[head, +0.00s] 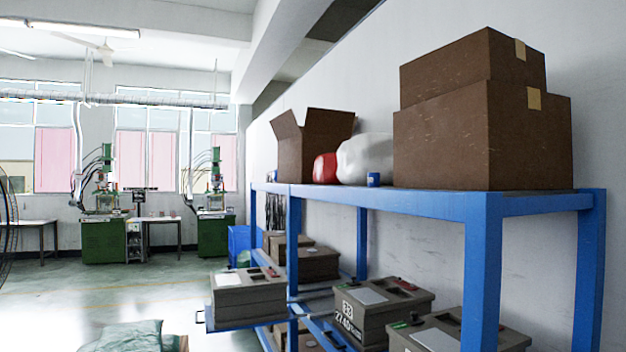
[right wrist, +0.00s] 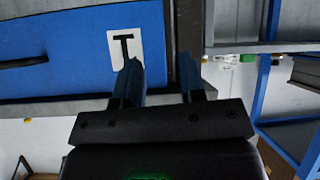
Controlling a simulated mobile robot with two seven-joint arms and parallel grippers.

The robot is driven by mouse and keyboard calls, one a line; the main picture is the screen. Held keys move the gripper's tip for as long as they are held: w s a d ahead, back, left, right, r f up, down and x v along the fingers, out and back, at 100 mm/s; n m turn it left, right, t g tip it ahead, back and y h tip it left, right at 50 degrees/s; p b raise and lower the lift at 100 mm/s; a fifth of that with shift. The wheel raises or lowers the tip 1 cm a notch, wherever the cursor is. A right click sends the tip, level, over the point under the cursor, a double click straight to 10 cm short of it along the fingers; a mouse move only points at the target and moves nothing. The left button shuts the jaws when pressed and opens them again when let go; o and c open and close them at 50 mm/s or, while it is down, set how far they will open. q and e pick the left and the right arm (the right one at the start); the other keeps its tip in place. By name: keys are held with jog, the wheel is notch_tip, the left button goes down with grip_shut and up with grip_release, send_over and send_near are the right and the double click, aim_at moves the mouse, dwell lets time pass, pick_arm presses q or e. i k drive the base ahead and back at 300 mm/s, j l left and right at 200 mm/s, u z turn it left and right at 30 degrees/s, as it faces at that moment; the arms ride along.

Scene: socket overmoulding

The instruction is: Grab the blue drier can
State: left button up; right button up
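The can is not seen in that view. Neither gripper shows in the head view, so the right gripper's distance from the can cannot be told.
Brown boxes (head: 484,135) stand right of the can; a white bag (head: 365,158), red bag (head: 325,168) and open carton (head: 308,145) stand left. Grey cases (head: 378,312) fill lower levels. A blue panel (right wrist: 60,60) marked T is close beyond my right gripper.

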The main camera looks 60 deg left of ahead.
aim_at(374, 178)
jog(key=l+u, duration=0.1)
jog(key=u, duration=1.65)
jog(key=k+l, duration=0.1)
jog(key=k, duration=0.4)
jog(key=k+z, duration=0.1)
jog(key=z, duration=1.2)
jog(key=j+z, duration=0.1)
jog(key=z, duration=0.25)
jog(key=j+z, duration=0.1)
jog(key=z, duration=0.65)
jog(key=k+j, duration=0.1)
jog(key=j, duration=0.45)
jog(key=k+j, duration=0.1)
jog(key=j, duration=0.4)
jog(key=k+j, duration=0.15)
jog(key=j, duration=0.4)
jog(key=k+j, duration=0.1)
jog(key=j, duration=0.4)
jog(key=k+j, duration=0.1)
jog(key=j, duration=0.45)
